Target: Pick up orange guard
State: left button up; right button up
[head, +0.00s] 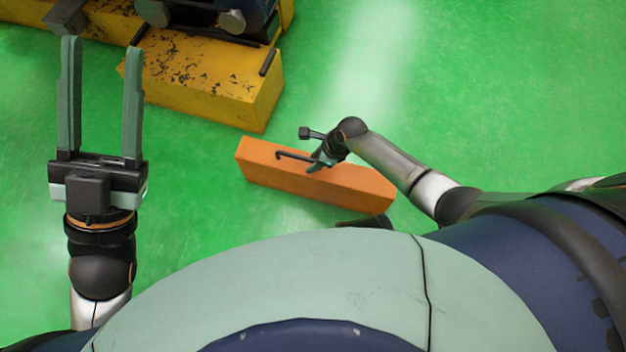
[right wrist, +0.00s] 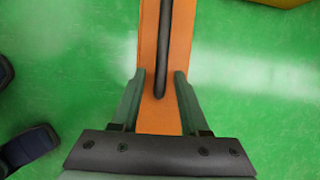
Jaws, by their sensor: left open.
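The orange guard (head: 335,187) is a long orange block lying on the green floor, with a dark bar handle (head: 290,155) on top. My right gripper (head: 320,163) is over the guard's top, near the handle. In the right wrist view, the guard (right wrist: 160,115) runs between the two parted fingers of this gripper (right wrist: 160,80). My left gripper (head: 103,45) is open and empty, well left of the guard.
A worn yellow base (head: 200,80) with dark machinery (head: 215,15) on it stands at the upper left, behind the guard. The green floor (head: 490,100) is clear at the upper right.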

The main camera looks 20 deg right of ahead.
grip_shut()
dwell(1.1)
jog(key=shift+w+r, duration=0.1)
